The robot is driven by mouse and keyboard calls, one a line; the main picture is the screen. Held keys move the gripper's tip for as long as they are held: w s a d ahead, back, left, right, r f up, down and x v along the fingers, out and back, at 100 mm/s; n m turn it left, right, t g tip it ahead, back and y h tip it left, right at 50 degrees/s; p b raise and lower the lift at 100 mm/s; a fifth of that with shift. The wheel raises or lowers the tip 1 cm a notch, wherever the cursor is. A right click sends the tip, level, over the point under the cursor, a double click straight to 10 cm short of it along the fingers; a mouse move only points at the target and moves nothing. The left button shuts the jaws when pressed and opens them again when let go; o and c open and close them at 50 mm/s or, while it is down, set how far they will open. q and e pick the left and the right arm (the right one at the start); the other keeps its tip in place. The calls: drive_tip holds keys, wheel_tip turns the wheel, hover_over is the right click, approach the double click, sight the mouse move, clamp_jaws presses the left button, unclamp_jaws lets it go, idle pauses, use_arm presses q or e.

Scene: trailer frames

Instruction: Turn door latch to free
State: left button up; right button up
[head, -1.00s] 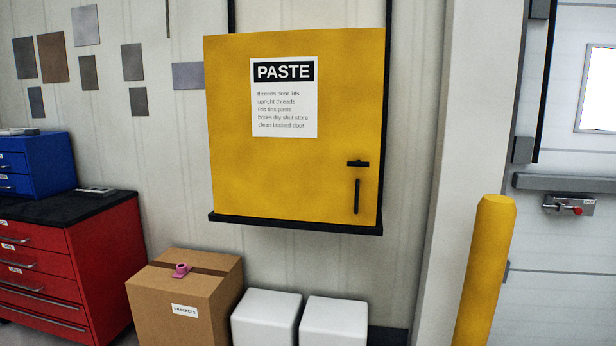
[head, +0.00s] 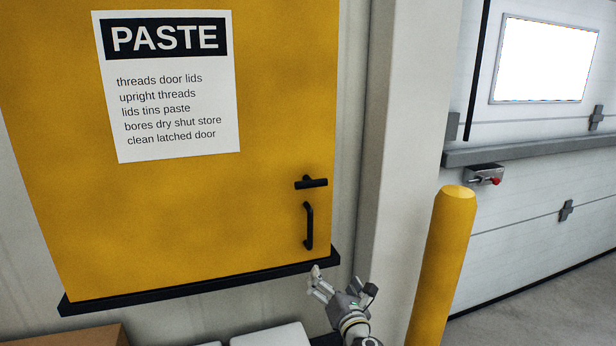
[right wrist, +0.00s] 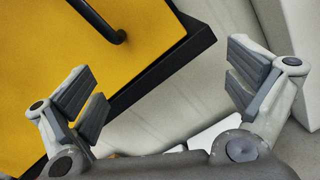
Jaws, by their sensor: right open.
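The yellow cabinet door (head: 190,210) fills the left of the head view and bears a white PASTE sign (head: 170,90). Its black latch (head: 311,183) lies about horizontal near the door's right edge. A black upright pull handle (head: 308,226) sits just below the latch. My right gripper (head: 318,284) is open and empty, below the handle near the cabinet's bottom ledge. In the right wrist view its fingers (right wrist: 165,90) are spread wide, and the lower end of the pull handle (right wrist: 118,37) shows ahead. The latch is not seen there. My left gripper is not in view.
The cabinet's black bottom ledge (head: 200,283) juts out just above my right gripper. A yellow bollard (head: 442,265) stands to the right. White boxes (head: 270,336) and a cardboard box (head: 75,337) sit below. A large door (head: 540,200) is at far right.

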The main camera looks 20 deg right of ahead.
wheel_tip(320, 180, up, 10)
drive_tip(key=a+f+n+t, duration=0.1)
drive_tip(key=n+t, duration=0.1)
drive_tip(key=n, duration=0.1)
drive_tip(key=n+t+y+p, duration=0.1)
drive_tip(key=n+t+y, duration=0.1)
drive_tip(key=n, duration=0.2)
approach(312, 187)
drive_tip(key=x, duration=0.9)
drive_tip(key=shift+w+r+p, duration=0.2)
drive_tip(key=shift+p, duration=0.2)
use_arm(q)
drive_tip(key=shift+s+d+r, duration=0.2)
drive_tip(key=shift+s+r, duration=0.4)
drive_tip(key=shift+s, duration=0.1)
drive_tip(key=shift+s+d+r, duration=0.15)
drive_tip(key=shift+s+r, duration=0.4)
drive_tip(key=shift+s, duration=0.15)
use_arm(e)
drive_tip(key=shift+x, duration=0.75)
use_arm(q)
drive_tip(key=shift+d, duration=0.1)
use_arm(e)
drive_tip(key=c, duration=0.8)
